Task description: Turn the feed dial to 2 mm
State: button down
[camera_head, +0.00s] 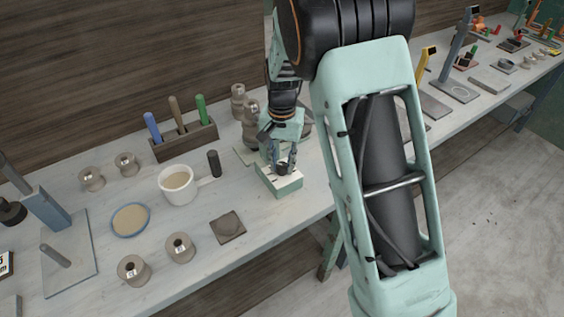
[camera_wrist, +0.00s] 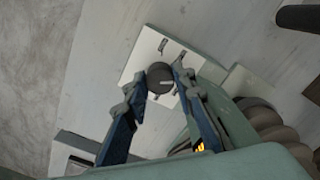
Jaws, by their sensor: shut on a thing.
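The feed dial (camera_wrist: 160,78) is a dark round knob with a pale pointer line on its face. It stands on a white plate (camera_wrist: 150,50) with several dark marks around the knob, too small to read. In the head view the plate tops a small green box (camera_head: 286,187) on the table. My gripper (camera_wrist: 161,82) is over the box, with one finger on each side of the knob, shut on it. In the head view my gripper (camera_head: 281,165) points down at the box and partly hides the dial.
A pale cup (camera_head: 176,187), a dark upright cylinder (camera_head: 214,163) and a flat brown block (camera_head: 228,227) stand left of the box. A wooden rack (camera_head: 184,140) with coloured handles is behind. Grey-brown spools stand behind my gripper. The table's front edge is close to the box.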

aim_at(282, 165)
jog(key=shift+r+m, duration=0.1)
jog(key=shift+m, duration=0.7)
jog(key=c, duration=1.6)
grip_release()
notch_tip(282, 165, up, 12)
